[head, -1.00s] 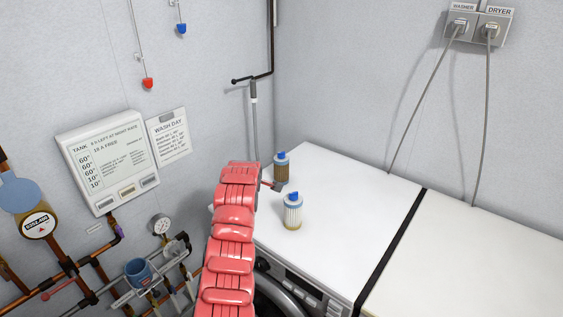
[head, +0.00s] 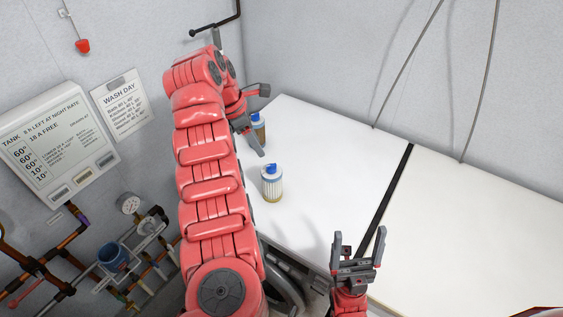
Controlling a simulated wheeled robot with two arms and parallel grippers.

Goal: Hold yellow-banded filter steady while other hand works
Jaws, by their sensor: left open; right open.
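Two blue-capped cylindrical filters stand upright on the white washer top. The nearer filter (head: 272,184) has a white pleated body and a yellowish lower end. The farther filter (head: 259,131) looks brown and is partly hidden by my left gripper. My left gripper (head: 261,119) is open, its fingers appearing on either side of the farther filter; I cannot tell whether they touch it. My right gripper (head: 358,243) is open and empty, fingers upward, at the front near the dark gap, apart from both filters. I cannot make out a distinct yellow band on the farther filter.
The white washer top (head: 330,160) is clear right of the filters. A dark gap (head: 391,190) separates it from the dryer top (head: 470,220), which is bare. Pipes with a gauge (head: 129,204) and a blue cup (head: 113,257) are at lower left. Cords hang on the back wall.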

